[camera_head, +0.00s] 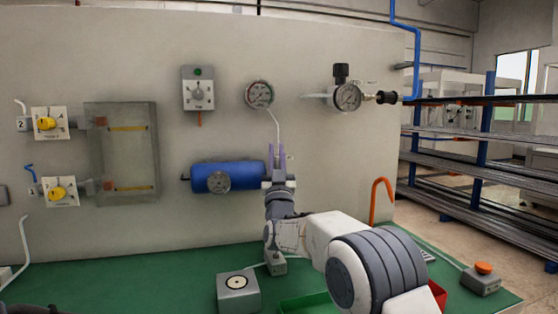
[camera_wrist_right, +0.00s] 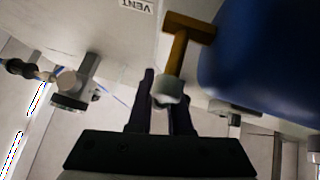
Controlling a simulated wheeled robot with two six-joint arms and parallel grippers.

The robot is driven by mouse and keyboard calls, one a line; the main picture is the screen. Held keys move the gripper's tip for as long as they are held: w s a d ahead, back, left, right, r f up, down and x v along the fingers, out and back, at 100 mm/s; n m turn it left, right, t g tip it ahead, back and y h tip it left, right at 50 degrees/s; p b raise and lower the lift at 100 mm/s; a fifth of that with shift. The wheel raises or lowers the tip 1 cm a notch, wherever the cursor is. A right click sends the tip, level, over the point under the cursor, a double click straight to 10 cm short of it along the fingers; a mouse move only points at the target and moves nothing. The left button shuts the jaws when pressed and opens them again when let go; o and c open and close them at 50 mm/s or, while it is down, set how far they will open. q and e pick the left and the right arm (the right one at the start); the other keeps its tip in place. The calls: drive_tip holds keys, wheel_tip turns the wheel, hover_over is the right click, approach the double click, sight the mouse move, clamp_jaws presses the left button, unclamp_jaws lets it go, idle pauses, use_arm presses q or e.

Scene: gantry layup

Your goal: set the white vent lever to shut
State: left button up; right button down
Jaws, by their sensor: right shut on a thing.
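The vent lever shows in the right wrist view as a brass-coloured stem with a white end (camera_wrist_right: 168,91), beside the blue tank (camera_wrist_right: 265,60). A label reading VENT (camera_wrist_right: 137,5) is on the wall near it. My right gripper (camera_wrist_right: 160,95) has its two dark fingers on either side of the white end and is shut on it. In the head view my right gripper (camera_head: 277,158) is at the right end of the blue tank (camera_head: 238,173), and its fingers mostly hide the lever there. My left gripper is not in view.
Pressure gauges (camera_head: 259,95) (camera_head: 348,97) and a grey switch box (camera_head: 198,88) are on the wall above. Two yellow knobs (camera_head: 46,123) (camera_head: 57,192) are at the left. A grey box (camera_head: 238,292) and an orange button (camera_head: 483,267) stand on the green bench (camera_head: 150,280).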

sight(276, 165)
drive_tip(key=shift+a+f+n, duration=0.1)
drive_tip(key=shift+n, duration=0.2)
drive_tip(key=c, duration=0.8)
unclamp_jaws()
drive_tip(key=shift+c, duration=0.2)
drive_tip(key=shift+s+f, duration=0.3)
drive_tip(key=shift+s, duration=0.1)
drive_tip(key=shift+y, duration=0.5)
drive_tip(key=b+v, duration=0.1)
drive_tip(key=v, duration=0.3)
drive_tip(key=shift+s+f, duration=0.2)
drive_tip(key=shift+s, duration=0.05)
drive_tip(key=s+d+b, duration=0.1)
drive_tip(key=s, duration=1)
drive_tip(key=shift+s+d+r+h, duration=0.2)
drive_tip(key=shift+d+h, duration=0.1)
